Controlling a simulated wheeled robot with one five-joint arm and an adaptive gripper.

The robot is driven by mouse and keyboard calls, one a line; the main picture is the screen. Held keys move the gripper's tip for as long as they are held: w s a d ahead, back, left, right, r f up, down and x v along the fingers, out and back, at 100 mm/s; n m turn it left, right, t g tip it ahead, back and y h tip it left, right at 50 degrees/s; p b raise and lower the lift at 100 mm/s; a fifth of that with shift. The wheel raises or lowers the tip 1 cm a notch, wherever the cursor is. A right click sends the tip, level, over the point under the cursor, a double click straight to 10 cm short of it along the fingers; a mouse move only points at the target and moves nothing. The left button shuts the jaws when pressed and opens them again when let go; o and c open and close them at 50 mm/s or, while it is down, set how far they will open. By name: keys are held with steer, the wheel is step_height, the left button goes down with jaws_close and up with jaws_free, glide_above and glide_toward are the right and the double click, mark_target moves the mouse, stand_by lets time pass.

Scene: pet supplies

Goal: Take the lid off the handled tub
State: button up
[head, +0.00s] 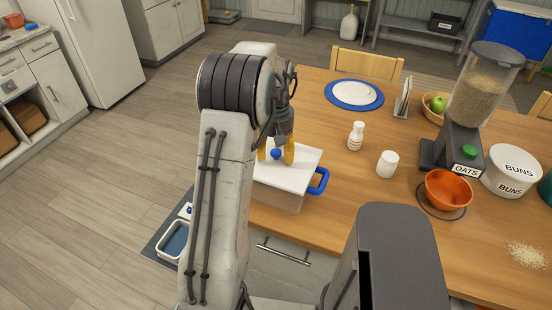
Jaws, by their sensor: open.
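The handled tub (278,195) is a beige box near the table's left edge, with a blue handle (318,181) on its right side. Its flat white lid (302,163) lies on top, with a round blue knob (277,154). My gripper (275,152) points down over the lid. Its yellow fingertips are open, one on each side of the knob in this view. I cannot tell whether they touch it. My arm hides the left part of the tub and lid.
On the wooden table (330,225) a white bottle (356,136) and a white cup (387,164) stand right of the tub. Farther right are an oats dispenser (466,158), an orange bowl (447,188) and a buns tub (510,172). A white-rimmed container (172,246) sits lower left.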

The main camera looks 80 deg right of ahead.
steer(key=shift+f, duration=0.15)
jaws_close()
stand_by(0.6)
